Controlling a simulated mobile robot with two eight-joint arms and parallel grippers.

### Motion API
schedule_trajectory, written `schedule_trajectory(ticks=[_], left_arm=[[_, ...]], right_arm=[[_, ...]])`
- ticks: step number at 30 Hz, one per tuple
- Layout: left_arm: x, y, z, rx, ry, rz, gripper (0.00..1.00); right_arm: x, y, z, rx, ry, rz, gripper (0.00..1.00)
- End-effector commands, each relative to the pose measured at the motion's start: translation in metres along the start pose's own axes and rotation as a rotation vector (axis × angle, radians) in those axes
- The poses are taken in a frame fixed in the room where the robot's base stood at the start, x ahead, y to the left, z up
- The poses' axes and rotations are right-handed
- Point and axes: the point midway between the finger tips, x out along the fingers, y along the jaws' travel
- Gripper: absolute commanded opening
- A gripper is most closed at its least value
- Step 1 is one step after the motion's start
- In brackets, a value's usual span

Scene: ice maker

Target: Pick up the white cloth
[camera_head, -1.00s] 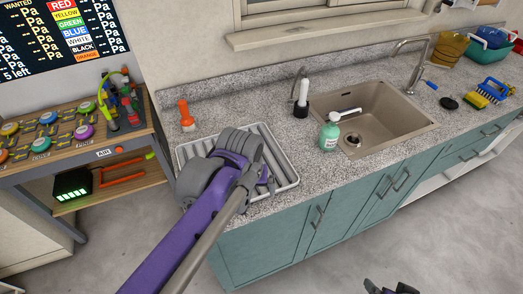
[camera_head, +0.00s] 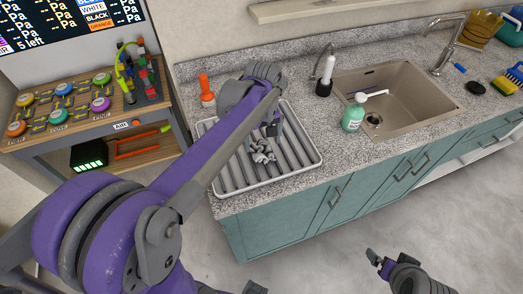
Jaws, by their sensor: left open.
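A crumpled pale grey-white cloth (camera_head: 262,151) lies in the ribbed grey drying tray (camera_head: 311,153) on the counter. My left arm reaches in from the left over the tray. My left gripper (camera_head: 270,136) is open, pointing down just above the cloth; I cannot tell whether it touches it. My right gripper (camera_head: 378,262) is low at the bottom right, over the floor and away from the counter; its jaws are too small and dark to read.
A green soap bottle (camera_head: 353,113) and a sink (camera_head: 405,95) are right of the tray. A bench with coloured buttons (camera_head: 100,104) is at the left. Counter between tray and bottle is clear.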

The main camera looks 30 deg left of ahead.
Motion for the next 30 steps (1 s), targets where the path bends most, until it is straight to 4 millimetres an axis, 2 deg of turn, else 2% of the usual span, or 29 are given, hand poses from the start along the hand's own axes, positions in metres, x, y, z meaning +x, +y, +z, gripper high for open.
schedule_trajectory(ticks=[6, 15, 17, 26, 27, 30], left_arm=[[0.032, -0.001, -0.001, 0.0, 0.0, 0.0, 1.0], [0.037, -0.001, -0.001, 0.001, 0.0, 0.0, 1.0], [0.037, -0.001, -0.001, 0.001, 0.0, 0.0, 0.91], [0.037, -0.001, -0.001, 0.001, 0.0, 0.0, 0.37], [0.037, -0.001, -0.001, 0.001, 0.0, 0.0, 0.34], [0.036, -0.001, -0.001, 0.001, 0.0, 0.0, 0.33]], right_arm=[[0.0, 0.0, 0.0, 0.0, 0.0, 0.0, 1.0], [0.0, 0.0, 0.0, 0.0, 0.0, 0.0, 1.0], [0.0, 0.0, 0.0, 0.0, 0.0, 0.0, 1.0], [0.0, 0.0, 0.0, 0.0, 0.0, 0.0, 1.0], [0.0, 0.0, 0.0, 0.0, 0.0, 0.0, 1.0], [0.0, 0.0, 0.0, 0.0, 0.0, 0.0, 1.0]])
